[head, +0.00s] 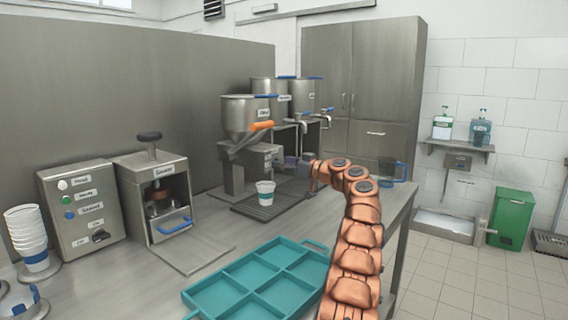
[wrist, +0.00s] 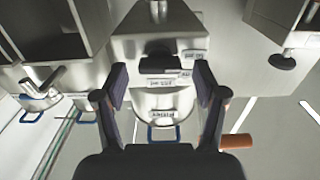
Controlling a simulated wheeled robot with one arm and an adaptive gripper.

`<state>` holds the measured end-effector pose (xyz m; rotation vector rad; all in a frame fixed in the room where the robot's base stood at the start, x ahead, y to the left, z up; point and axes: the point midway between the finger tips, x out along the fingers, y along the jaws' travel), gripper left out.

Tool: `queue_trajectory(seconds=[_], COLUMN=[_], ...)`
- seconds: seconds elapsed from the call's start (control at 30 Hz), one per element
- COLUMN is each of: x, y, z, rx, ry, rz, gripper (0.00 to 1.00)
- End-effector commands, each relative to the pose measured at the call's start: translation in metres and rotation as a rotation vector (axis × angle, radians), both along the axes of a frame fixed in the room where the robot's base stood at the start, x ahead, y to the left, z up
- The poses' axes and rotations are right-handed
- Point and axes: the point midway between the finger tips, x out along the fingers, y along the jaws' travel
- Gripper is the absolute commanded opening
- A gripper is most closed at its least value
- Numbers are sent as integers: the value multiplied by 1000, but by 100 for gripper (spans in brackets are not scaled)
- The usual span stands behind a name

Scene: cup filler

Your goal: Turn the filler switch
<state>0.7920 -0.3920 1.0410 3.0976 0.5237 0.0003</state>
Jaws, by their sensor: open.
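The filler (head: 245,118) is a steel hopper machine with an orange lever (head: 262,126), on the counter in the head view. Its front shows upside down in the wrist view, with a dark switch knob (wrist: 160,64) beside small labels. My gripper (head: 297,162) is at the filler's right side in the head view. In the wrist view my gripper (wrist: 160,84) is open, with one dark finger on each side of the knob. Whether the fingers touch it I cannot tell. The knob is hidden in the head view.
A white cup with a teal band (head: 265,194) stands on the drip grate (head: 248,209) below the filler. A teal compartment tray (head: 215,300) lies at the front. Two more dispensers (head: 303,92) stand behind the filler. A press machine (head: 130,185) stands at left.

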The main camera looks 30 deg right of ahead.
Motion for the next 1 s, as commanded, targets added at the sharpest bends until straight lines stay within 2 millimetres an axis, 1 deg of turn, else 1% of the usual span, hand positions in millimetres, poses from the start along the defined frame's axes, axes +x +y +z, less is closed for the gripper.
queue_trajectory(seconds=[0.17, 0.2, 0.7, 0.77, 1.0], x=[0, 0, 0, 0, 0], y=[0, 0, 0, 0, 1], z=[0, 0, 0, 0, 0], rx=[0, 0, 0, 0, 20], ry=[0, 0, 1, 1, 8], rz=[0, 0, 1, 1, 1], gripper=[71, 69, 17, 11, 11])
